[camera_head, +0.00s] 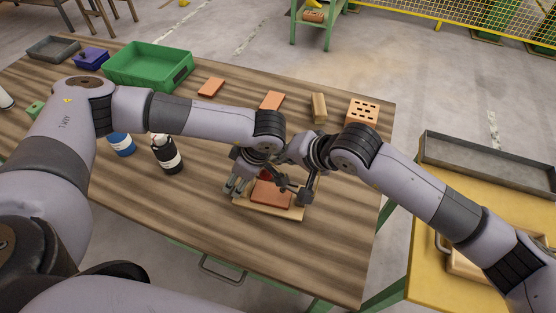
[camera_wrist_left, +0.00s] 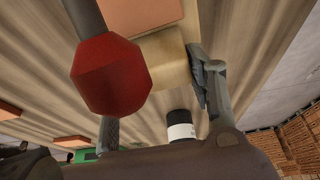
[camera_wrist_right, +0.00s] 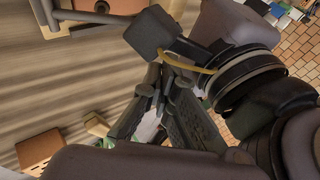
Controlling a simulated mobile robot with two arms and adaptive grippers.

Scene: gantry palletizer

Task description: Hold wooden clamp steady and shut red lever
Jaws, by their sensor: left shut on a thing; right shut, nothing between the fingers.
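The wooden clamp (camera_head: 291,212) lies near the table's right front, with a terracotta tile (camera_head: 271,192) on its wooden base. The red lever knob (camera_wrist_left: 110,75) is large in the left wrist view, on a dark rod; in the head view only a bit of red shows between the grippers. My left gripper (camera_head: 240,185) is shut on a wooden block of the clamp (camera_wrist_left: 165,58), its fingers on either side. My right gripper (camera_wrist_right: 160,100) is shut and empty, above and beside the clamp. Whether it touches the lever is hidden.
A wooden block (camera_head: 319,107) and a holed brick (camera_head: 362,111) stand behind the clamp. A green crate (camera_head: 150,65) is at the back left. A yellow table with a grey tray (camera_head: 485,160) is right.

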